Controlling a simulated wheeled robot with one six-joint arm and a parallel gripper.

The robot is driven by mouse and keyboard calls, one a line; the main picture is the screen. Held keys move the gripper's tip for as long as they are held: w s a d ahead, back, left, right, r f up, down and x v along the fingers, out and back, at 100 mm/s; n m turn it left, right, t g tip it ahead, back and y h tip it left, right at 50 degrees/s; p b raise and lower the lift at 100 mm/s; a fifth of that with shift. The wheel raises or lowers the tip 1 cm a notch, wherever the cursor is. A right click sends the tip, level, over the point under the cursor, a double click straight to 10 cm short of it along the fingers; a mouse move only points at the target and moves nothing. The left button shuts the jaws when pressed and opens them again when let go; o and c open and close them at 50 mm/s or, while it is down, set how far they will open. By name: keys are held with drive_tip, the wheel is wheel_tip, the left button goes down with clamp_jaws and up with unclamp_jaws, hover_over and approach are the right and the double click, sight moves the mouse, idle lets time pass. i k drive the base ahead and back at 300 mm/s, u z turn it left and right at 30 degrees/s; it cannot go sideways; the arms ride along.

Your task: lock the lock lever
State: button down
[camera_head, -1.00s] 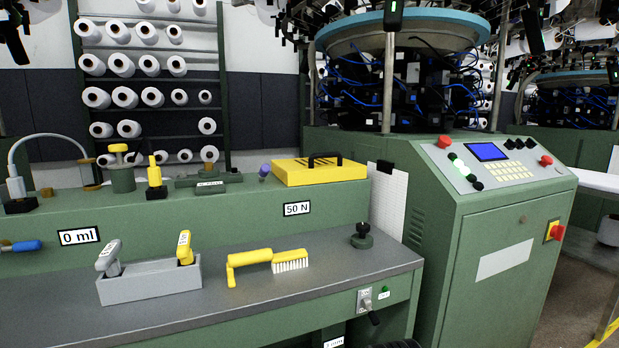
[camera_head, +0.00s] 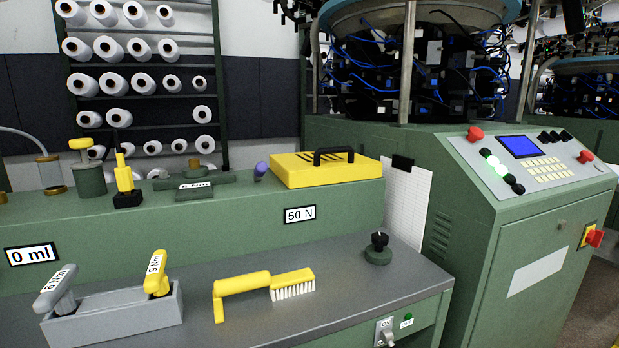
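No part clearly marked as the lock lever can be made out. A small switch plate (camera_head: 385,333) with a grey toggle sits on the green front face of the bench, cut by the bottom edge of the view. A green indicator (camera_head: 408,317) with a small label is beside it. A black knob on a round green base (camera_head: 378,250) stands upright at the bench's right end; whether it is the lever I cannot tell. My gripper is not in view.
The grey bench top (camera_head: 335,312) holds a yellow brush (camera_head: 243,284) and a grey tool holder (camera_head: 120,317) with two labelled tools. A yellow box (camera_head: 325,171) sits on the raised green ledge. The control cabinet (camera_head: 515,240) stands to the right. The front right bench top is clear.

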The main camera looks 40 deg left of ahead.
sight(261, 168)
drive_tip(key=u, duration=0.05)
drive_tip(key=k, duration=0.9)
drive_tip(key=u, duration=1.6)
drive_tip(key=i, duration=0.3)
drive_tip(key=u, duration=0.05)
